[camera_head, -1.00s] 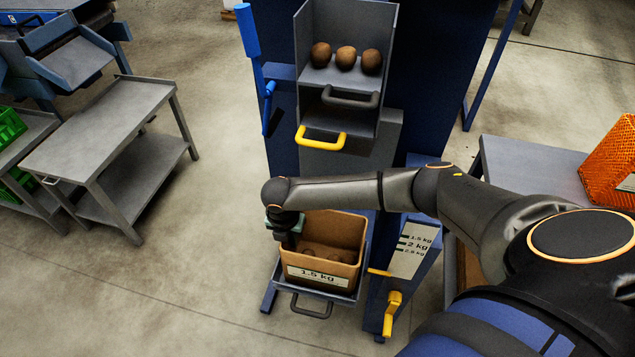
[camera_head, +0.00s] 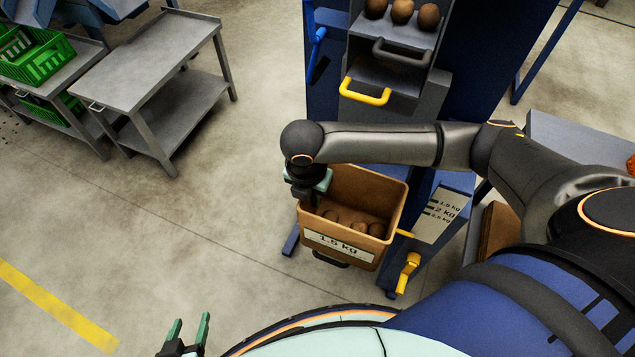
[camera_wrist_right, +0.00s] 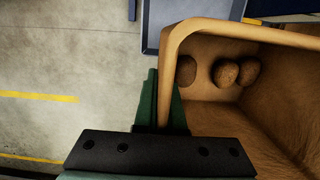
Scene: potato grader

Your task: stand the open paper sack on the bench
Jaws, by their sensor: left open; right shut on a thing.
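The open paper sack (camera_head: 392,205), brown with a "1.5 kg" label, holds several potatoes. It is upright with a slight tilt in the head view, in front of the grader, and appears lifted off its tray. My right gripper (camera_head: 309,194) is shut on the sack's left rim; in the right wrist view its green fingers (camera_wrist_right: 164,100) pinch the sack wall (camera_wrist_right: 215,118). My left gripper (camera_head: 189,326) is open and empty at the bottom of the head view, apart from the sack. A grey bench (camera_head: 150,58) with a lower shelf stands at the upper left.
The blue grader (camera_head: 480,60) has a hopper with potatoes (camera_head: 402,11), a yellow handle (camera_head: 364,92) and a yellow crank (camera_head: 408,270). Green crates (camera_head: 38,62) stand far left. Another grey surface (camera_head: 575,138) is at the right. Floor between sack and bench is clear.

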